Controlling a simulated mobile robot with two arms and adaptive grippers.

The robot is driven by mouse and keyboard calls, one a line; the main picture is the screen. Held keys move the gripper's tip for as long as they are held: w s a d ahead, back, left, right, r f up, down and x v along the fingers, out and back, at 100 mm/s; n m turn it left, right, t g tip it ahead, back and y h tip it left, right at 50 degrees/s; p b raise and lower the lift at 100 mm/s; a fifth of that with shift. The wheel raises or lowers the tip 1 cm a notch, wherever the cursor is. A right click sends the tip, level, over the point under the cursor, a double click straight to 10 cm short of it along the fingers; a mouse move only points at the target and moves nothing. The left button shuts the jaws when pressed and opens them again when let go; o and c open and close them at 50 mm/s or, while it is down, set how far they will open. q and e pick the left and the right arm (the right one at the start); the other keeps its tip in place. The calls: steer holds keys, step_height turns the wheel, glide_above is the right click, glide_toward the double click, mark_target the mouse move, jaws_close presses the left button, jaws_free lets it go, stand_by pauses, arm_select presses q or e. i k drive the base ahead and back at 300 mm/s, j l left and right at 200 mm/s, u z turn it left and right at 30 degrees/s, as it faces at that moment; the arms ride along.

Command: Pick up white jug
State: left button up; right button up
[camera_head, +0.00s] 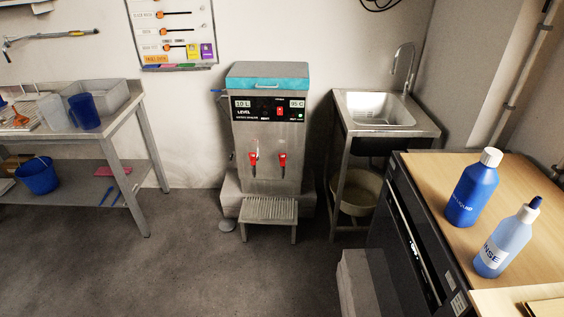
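A pale, whitish jug (54,112) stands upright on the steel table (125,100) at the left. A blue jug (85,111) stands just to its right, very close to it; I cannot tell whether they touch. Neither of my grippers shows in the head view, so I see nothing held.
A grey bin (104,94) stands behind the jugs. A blue bucket (38,177) sits on the lower shelf. A water boiler (267,135) stands mid-view, a sink (378,110) right of it. Blue bottles (470,190) stand on the right counter (455,168). The floor (165,255) is clear.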

mark_target(52, 107)
steer(key=u, duration=1.4)
steer(key=i+j, duration=0.1)
steer(key=i, duration=0.7)
steer(key=l+z, duration=0.05)
